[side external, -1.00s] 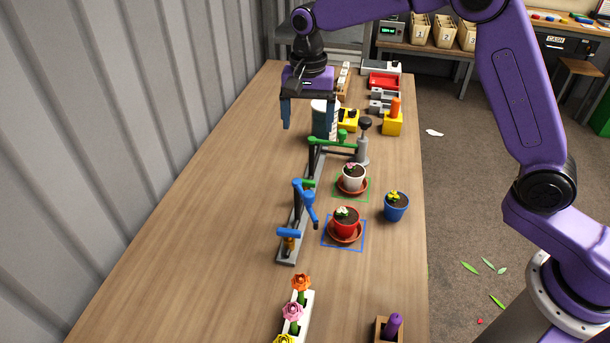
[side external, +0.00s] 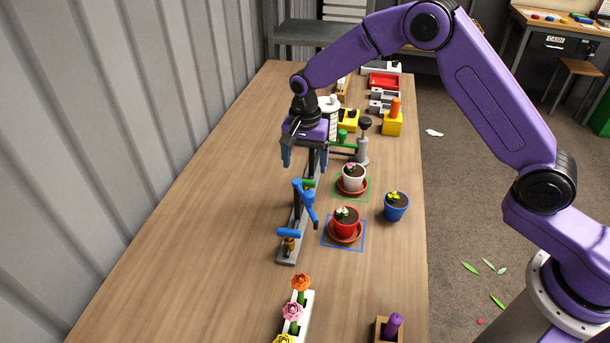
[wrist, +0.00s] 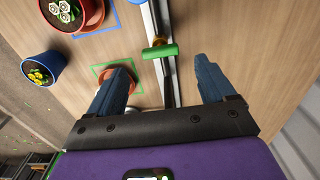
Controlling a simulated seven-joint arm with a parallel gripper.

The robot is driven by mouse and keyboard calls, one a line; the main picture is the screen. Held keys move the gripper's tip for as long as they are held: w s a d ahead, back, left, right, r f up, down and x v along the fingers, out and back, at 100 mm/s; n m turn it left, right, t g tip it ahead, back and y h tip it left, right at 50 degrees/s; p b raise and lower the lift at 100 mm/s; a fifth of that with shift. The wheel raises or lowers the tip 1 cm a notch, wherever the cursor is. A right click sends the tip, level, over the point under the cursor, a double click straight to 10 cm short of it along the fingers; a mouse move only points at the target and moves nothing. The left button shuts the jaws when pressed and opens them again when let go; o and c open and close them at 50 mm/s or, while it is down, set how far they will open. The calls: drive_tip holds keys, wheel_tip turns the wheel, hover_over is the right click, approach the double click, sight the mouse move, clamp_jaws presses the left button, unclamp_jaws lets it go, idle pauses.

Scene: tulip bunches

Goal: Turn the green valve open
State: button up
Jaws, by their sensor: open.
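The green valve handle (side external: 309,183) is a short green bar on the grey rail (side external: 287,253). In the wrist view the green handle (wrist: 160,52) lies crosswise over the rail, on a brass stem. My gripper (side external: 305,163) is open and points down above the rail, close to the green handle. In the wrist view the fingers of my gripper (wrist: 162,72) spread on either side of the rail, with the handle just beyond the fingertips. No contact shows.
A blue valve handle (side external: 288,233) and blue spout (side external: 305,192) stand nearer on the rail. To the right are a white pot (side external: 353,182), a red pot (side external: 346,224) and a blue pot (side external: 396,208). A grey post (side external: 362,150) stands behind. The table's left side is clear.

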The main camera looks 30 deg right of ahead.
sight(305, 180)
drive_tip(key=shift+f, duration=2.6)
drive_tip(key=c, duration=1.1)
